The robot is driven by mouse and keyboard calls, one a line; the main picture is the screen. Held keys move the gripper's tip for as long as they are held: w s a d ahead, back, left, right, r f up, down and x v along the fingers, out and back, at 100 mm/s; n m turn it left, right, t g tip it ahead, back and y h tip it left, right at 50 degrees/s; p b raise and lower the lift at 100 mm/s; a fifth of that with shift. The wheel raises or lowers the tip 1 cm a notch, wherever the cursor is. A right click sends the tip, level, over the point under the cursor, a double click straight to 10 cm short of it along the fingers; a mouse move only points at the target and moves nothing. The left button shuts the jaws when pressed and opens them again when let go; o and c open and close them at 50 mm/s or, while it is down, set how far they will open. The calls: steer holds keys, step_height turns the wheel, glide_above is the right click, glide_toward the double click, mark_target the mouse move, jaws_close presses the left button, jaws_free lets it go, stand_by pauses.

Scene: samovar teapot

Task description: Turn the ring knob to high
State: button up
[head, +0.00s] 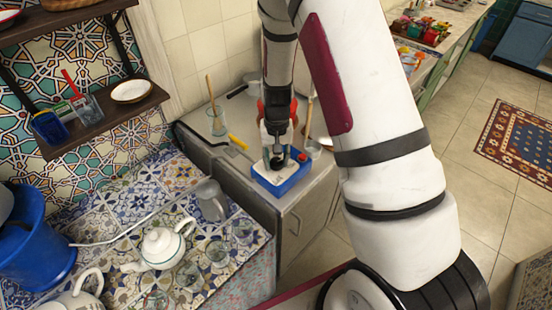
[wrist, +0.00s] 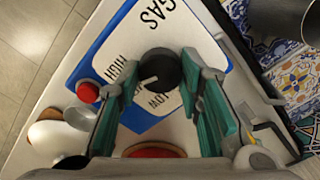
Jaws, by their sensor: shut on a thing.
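The round black knob (wrist: 160,68) stands on a blue and white panel (wrist: 155,28) in the wrist view. The panel reads GAS, with HIGH at the knob's left and LOW just below it. A white mark on the knob points to the lower left, between the two words. My gripper (wrist: 161,78) has its teal fingers on both sides of the knob and is shut on it. In the head view my gripper (head: 276,161) reaches down onto the blue box (head: 288,188), and its fingers mostly hide the knob.
A red button (wrist: 88,92) sits left of the knob. A glass (head: 216,121) with a wooden stick and a yellow-handled tool (head: 238,142) lie left of the box. A white teapot (head: 160,246) and metal jug (head: 211,201) stand on the tiled counter at lower left.

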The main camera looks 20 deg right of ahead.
mark_target(276, 162)
steer(key=shift+m, duration=2.3)
steer(key=o, duration=1.2)
steer(key=shift+c, duration=0.2)
step_height(276, 162, up, 12)
